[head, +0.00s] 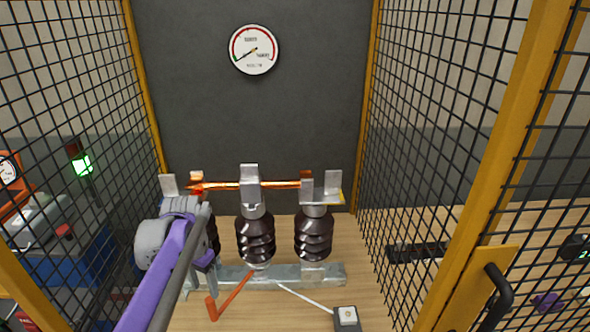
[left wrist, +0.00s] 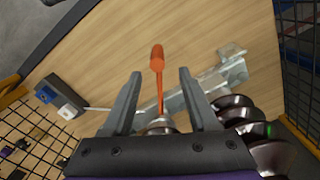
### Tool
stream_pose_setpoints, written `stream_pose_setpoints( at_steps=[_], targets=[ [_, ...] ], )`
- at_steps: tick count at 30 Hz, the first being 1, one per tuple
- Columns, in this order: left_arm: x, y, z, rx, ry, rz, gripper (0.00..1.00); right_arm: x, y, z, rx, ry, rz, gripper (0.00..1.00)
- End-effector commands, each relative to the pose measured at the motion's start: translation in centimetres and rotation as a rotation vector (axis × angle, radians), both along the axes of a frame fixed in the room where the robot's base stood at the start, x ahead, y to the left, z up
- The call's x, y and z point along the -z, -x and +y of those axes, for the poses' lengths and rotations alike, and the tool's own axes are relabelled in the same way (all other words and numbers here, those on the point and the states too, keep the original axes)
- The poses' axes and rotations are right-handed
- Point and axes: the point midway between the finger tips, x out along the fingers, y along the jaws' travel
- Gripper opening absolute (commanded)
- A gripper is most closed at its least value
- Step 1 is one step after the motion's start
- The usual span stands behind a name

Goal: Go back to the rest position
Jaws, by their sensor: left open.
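My left gripper (left wrist: 159,73) is open in the left wrist view, with its two grey fingers apart and nothing gripped between them. An orange-handled lever (left wrist: 157,62) shows in the gap between the fingers; I cannot tell how far below them it lies. In the head view my left arm (head: 165,270), purple and grey, reaches in from the lower left and covers part of the left insulator. The orange lever (head: 232,293) also shows there, running down from the middle insulator's base. My right gripper is in neither view.
Dark ribbed insulators (head: 256,238) with metal jaws stand on a steel rail (head: 335,275). A copper-coloured bar (head: 275,185) lies behind the jaws. A grey button box (head: 347,321) is in front. Mesh panels (head: 440,120) stand on both sides; a gauge (head: 254,49) hangs on the back wall.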

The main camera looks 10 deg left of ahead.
Motion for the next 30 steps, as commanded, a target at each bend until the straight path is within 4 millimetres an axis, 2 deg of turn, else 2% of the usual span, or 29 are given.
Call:
stream_pose_setpoints(
  at_steps=[4, 7, 12, 18, 24, 30],
  targets=[
    [-0.5, 1.0, -1.6, -0.009, -0.008, -0.029, 0.59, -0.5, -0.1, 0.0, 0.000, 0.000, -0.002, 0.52],
    [-1.1, 2.8, -4.1, -0.030, -0.019, -0.081, 0.59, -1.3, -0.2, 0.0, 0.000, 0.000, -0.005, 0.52],
    [-1.2, 7.4, -9.0, -0.085, -0.026, -0.216, 0.59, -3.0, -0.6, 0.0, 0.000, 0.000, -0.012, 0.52],
    [0.3, 12.6, -13.2, -0.146, 0.006, -0.367, 0.59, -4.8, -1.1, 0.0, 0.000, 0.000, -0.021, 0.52],
    [1.9, 15.3, -15.0, -0.185, 0.040, -0.453, 0.59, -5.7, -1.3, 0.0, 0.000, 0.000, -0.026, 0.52],
    [2.3, 15.9, -15.3, -0.195, 0.050, -0.470, 0.59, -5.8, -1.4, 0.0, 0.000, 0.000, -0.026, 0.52]
  ],
)
